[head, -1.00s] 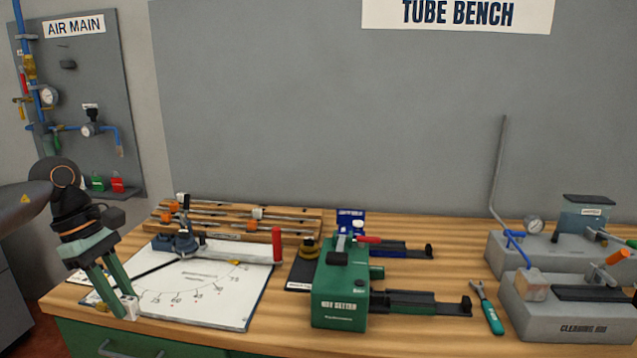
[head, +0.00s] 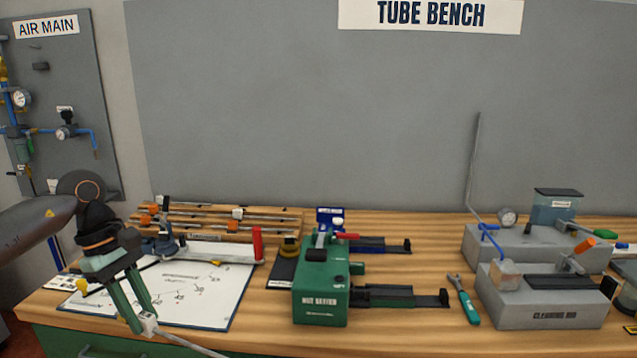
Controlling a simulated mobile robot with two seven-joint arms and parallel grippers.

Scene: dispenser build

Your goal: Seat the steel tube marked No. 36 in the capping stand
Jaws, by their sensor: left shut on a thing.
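My left gripper (head: 146,322) is shut on a thin steel tube (head: 190,343). It holds the tube over the front left edge of the bench, and the tube slants down to the right out of the picture. The number on it cannot be read. A blue stand with a small label (head: 330,218) and a blue rail (head: 385,245) stands behind the green nut setter (head: 320,285). Its label is too small to read, so I cannot tell for sure that it is the capping stand. My right gripper is not in view.
The nut setter's black rail (head: 400,297) reaches right. A wrench (head: 465,303) lies between it and the grey cleaning rig (head: 540,300). A white angle board with a red-handled bender (head: 257,245) is beside my left gripper. Wooden racks (head: 215,222) hold more tubes behind.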

